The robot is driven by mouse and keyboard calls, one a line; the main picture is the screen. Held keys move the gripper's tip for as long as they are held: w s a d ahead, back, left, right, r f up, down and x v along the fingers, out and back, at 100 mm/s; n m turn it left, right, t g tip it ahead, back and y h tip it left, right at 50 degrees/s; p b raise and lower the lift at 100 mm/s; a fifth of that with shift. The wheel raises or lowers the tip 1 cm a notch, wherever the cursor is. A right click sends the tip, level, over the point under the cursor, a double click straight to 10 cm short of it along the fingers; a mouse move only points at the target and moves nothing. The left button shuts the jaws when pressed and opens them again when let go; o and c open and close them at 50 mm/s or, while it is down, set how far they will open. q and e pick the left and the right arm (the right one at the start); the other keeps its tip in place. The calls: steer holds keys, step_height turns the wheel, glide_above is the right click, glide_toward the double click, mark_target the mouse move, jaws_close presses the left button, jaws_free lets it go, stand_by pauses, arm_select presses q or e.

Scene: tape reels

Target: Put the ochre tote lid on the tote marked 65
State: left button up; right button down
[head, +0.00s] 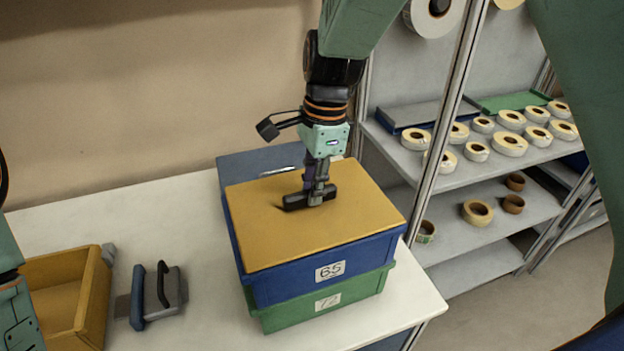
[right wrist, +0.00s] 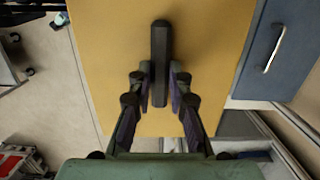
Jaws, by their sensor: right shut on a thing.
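The ochre tote lid (head: 265,235) lies level over the top of the blue tote marked 65 (head: 290,284), its edges roughly in line with the tote's rim. I cannot tell whether any small gap is left between them. The blue tote stands on a green tote (head: 285,317) with its own number label. My right gripper (head: 317,196) points down and is shut on the lid's dark handle. The right wrist view shows the fingers (right wrist: 160,85) on both sides of the handle bar (right wrist: 160,45), above the ochre lid (right wrist: 220,50). My left gripper is not in view.
A blue-grey drawer unit (head: 240,165) stands behind the totes. An open ochre bin (head: 93,300) and a grey-blue handled object (head: 165,290) sit to the left on the white table (head: 170,215). Shelves with tape reels (head: 510,143) stand right. Bare table lies left of the totes.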

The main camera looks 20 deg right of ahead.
steer(key=shift+d, duration=0.1)
steer(key=c, duration=1.4)
jaws_free()
steer(key=shift+a, duration=0.25)
steer(key=shift+o, duration=1.1)
steer(key=shift+d, duration=0.2)
